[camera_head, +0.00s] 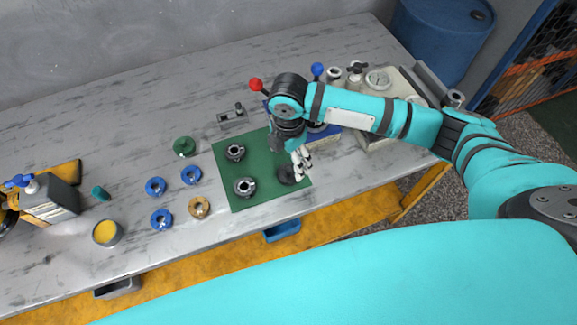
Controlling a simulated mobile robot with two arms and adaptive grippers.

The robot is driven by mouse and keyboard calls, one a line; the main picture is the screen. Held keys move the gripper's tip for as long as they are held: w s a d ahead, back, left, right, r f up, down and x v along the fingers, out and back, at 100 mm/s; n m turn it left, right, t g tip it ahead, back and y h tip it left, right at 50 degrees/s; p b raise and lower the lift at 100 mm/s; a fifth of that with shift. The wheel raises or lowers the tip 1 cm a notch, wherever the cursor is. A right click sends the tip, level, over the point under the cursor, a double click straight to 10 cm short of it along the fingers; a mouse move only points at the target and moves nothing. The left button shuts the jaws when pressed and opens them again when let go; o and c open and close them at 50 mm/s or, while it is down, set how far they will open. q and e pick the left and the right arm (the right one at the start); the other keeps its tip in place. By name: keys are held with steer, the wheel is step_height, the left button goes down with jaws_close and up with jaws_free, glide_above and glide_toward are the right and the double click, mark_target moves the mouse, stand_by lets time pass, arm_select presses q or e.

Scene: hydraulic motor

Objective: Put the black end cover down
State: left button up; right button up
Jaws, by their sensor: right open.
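A dark round part (286,176), which looks like the black end cover, lies at the right side of the green mat (263,200). My right gripper (299,170) is open just above and beside this part, over the mat's right edge. The picture is too small to tell whether a finger touches the part. Two other dark flanged parts lie on the mat: one at the upper left (235,152) and one at the lower left (244,187). My left gripper is not in view.
Left of the mat lie several blue rings (161,218), a brass ring (199,207) and a green ring (184,146). A yellow-topped tin (106,233) stands farther left. A blue tray (324,138) and a pale tray with parts (402,84) stand to the right.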

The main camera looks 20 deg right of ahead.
mark_target(288, 169)
step_height(288, 169, up, 6)
steer(key=shift+f+b, duration=0.1)
steer(key=shift+b, duration=0.2)
